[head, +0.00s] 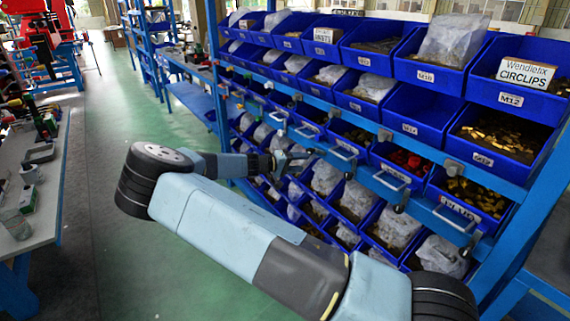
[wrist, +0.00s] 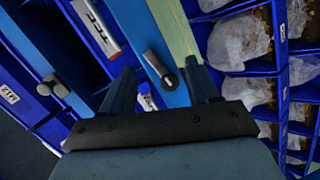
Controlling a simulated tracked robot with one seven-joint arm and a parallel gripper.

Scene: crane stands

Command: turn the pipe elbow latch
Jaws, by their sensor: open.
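A small grey latch with a dark round end (wrist: 160,70) sits on a blue rail in the wrist view. Its lever lies slanted along the rail. It appears to be the pipe elbow latch, though no label on it is readable. My gripper (wrist: 163,75) is open, with one finger on each side of the latch and nothing visibly gripped. Whether the fingers touch the latch or rail is unclear. In the head view my gripper (head: 292,160) is small, at the rack's lower rail, and the latch there cannot be told apart from it.
The blue rack holds rows of blue bins (head: 430,65) with bagged parts. Several grey handles and latches (head: 391,190) line its rails. Another grey fitting (wrist: 46,87) is at left in the wrist view. A workbench (head: 52,190) stands at left, with clear green floor between.

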